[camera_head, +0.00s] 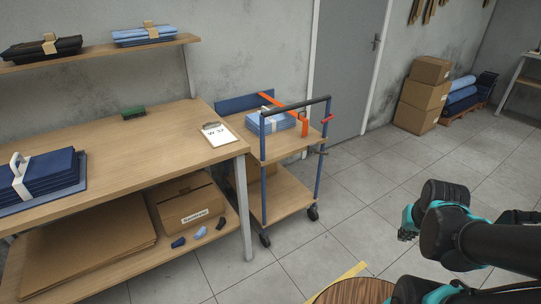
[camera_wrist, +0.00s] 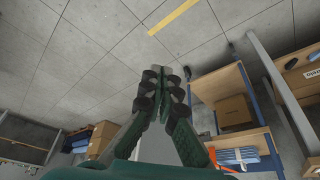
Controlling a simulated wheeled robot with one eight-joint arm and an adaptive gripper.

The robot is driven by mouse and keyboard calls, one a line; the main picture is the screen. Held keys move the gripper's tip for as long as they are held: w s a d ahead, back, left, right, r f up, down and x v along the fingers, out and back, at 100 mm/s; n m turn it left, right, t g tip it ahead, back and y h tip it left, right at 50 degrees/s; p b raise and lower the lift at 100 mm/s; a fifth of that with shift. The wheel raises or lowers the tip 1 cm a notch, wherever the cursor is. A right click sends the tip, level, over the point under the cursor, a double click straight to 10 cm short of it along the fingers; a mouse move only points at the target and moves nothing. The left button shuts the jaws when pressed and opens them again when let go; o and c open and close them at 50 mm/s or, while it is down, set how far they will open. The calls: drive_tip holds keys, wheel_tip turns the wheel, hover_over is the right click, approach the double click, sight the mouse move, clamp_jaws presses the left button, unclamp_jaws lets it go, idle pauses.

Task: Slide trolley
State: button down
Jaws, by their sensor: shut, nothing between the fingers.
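The trolley (camera_head: 282,190) stands beside the right end of the workbench. It has wooden shelves, blue posts and a dark push handle (camera_head: 295,106) facing the open floor. Folded blue cloths (camera_head: 272,122) lie on its top shelf, near an orange strap (camera_head: 304,125). A cardboard box stands on its lower shelf, partly hidden. In the wrist view the trolley (camera_wrist: 237,143) shows at the right, turned over. My gripper (camera_wrist: 165,85) is shut and empty, over floor and apart from the trolley. In the head view my arm is at the right, clear of the trolley.
The workbench (camera_head: 125,135) fills the left, with a clipboard (camera_head: 218,134) near its corner. A closed door (camera_head: 348,70) is behind the trolley. Stacked boxes (camera_head: 422,95) stand at the back right. Tiled floor between is free. A yellow floor strip (camera_head: 343,280) lies in front.

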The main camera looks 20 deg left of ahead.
drive_tip(key=c, duration=2.1)
unclamp_jaws()
drive_tip(key=o, duration=0.7)
drive_tip(key=shift+y, duration=0.9)
drive_tip(key=w+a, duration=0.1)
drive_tip(key=w+a+r, duration=0.1)
drive_tip(key=w, duration=0.1)
drive_tip(key=w+a, duration=0.1)
drive_tip(key=a, duration=0.1)
drive_tip(key=shift+w+r, duration=0.35)
drive_tip(key=shift+w, duration=0.05)
drive_tip(key=shift+o, duration=0.4)
drive_tip(key=w+a+r+y, duration=0.3)
drive_tip(key=w+a+y, duration=0.1)
drive_tip(key=w+a, duration=0.5)
drive_tip(key=w+a+r+y, duration=0.3)
drive_tip(key=w+a, duration=0.6)
drive_tip(key=w, duration=0.4)
drive_tip(key=shift+a+y, duration=0.3)
drive_tip(key=shift+y, duration=0.5)
drive_tip(key=m+t+y, duration=0.1)
drive_tip(key=m+y, duration=0.1)
drive_tip(key=y, duration=0.7)
approach(289, 110)
drive_tip(key=x, duration=1.1)
drive_tip(key=shift+w+a, duration=0.15)
drive_tip(key=shift+a, duration=0.15)
drive_tip(key=shift+c, duration=0.2)
